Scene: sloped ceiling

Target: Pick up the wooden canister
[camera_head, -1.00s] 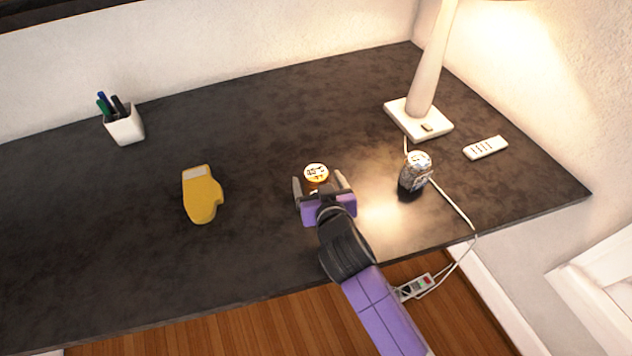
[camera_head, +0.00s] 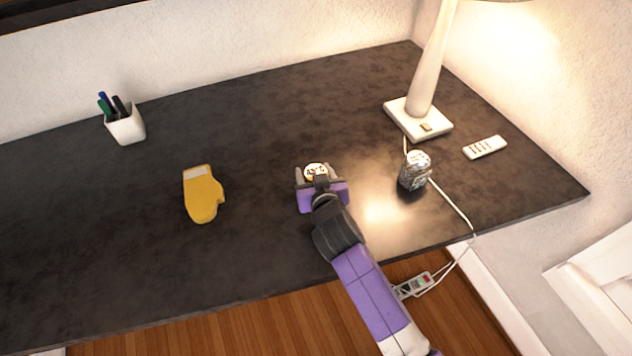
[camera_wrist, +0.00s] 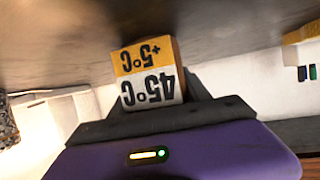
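A small block-like object (camera_head: 316,171) stands on the dark desk, its face yellow and white. In the wrist view this object (camera_wrist: 149,73) shows upside-down black print, "+5°C" on yellow and "45°C" on white. It is in the place of the task's canister, but I cannot tell that it is wooden. My gripper (camera_head: 318,173) has its fingers on either side of it, apparently spread wider than the object. The wrist view shows my gripper (camera_wrist: 155,95) with dark fingers close beside the block. Its lower part is hidden by my gripper.
A speckled jar (camera_head: 414,172) stands to the right, near a lamp base (camera_head: 412,122) and a white remote (camera_head: 485,148). A yellow mitt (camera_head: 202,196) lies to the left. A white pen cup (camera_head: 124,126) is farther left. The desk (camera_head: 250,130) behind the object is clear.

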